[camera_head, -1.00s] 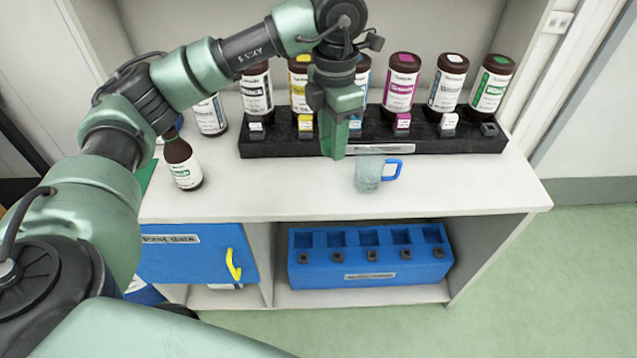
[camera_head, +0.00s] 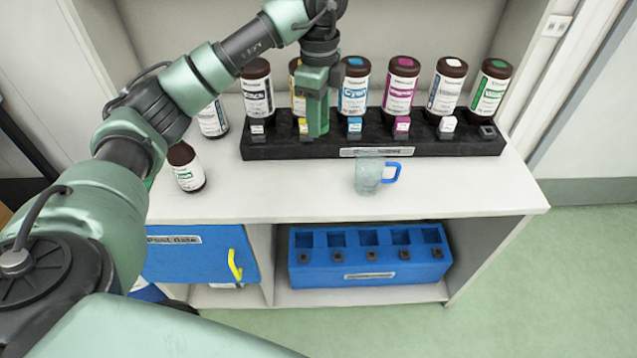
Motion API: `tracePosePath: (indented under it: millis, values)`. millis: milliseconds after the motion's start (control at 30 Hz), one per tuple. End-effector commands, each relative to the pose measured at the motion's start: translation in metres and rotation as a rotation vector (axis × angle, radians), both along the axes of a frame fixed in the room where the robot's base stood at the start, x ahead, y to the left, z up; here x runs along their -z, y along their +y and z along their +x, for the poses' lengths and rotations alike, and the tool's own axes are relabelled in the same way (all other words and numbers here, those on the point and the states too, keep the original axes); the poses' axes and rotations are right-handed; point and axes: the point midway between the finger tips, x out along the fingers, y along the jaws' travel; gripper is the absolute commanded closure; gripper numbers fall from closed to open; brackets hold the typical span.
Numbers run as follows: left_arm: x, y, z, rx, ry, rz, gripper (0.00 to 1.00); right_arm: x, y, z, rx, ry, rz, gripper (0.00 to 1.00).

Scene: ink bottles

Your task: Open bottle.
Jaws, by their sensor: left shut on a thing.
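A brown bottle (camera_head: 187,167) with a white label and green print stands upright at the left of the tabletop; my left arm partly hides its top. Several brown bottles stand in a row in a black rack (camera_head: 380,151), among them a yellow-labelled bottle (camera_head: 298,84), a cyan-labelled bottle (camera_head: 353,88) and a magenta-labelled bottle (camera_head: 400,87). My left gripper (camera_head: 318,127) points down in front of the yellow-labelled bottle and partly hides it. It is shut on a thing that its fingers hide. A small yellow block (camera_head: 303,126) shows just left of the fingers. My right gripper is not in view.
A cup (camera_head: 368,177) with a blue handle stands in front of the rack. A white-labelled bottle (camera_head: 212,119) stands left of the rack. Below are a blue door (camera_head: 190,262) with a yellow handle and a blue compartment box (camera_head: 370,281). The tabletop's front right is clear.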

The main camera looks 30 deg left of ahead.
Motion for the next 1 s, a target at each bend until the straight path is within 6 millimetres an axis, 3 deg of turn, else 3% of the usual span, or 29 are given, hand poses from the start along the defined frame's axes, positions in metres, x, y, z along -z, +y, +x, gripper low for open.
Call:
tracePosePath:
  millis: [500, 767, 1000]
  values:
    - [0.128, 0.0, -0.002, 0.001, 0.005, 0.001, 1.0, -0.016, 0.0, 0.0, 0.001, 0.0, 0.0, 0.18]
    - [0.151, 0.0, -0.001, 0.002, 0.002, 0.0, 1.0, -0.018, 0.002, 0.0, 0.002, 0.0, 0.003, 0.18]
    - [0.184, 0.0, -0.002, 0.001, 0.005, 0.0, 1.0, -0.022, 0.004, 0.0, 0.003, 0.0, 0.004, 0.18]
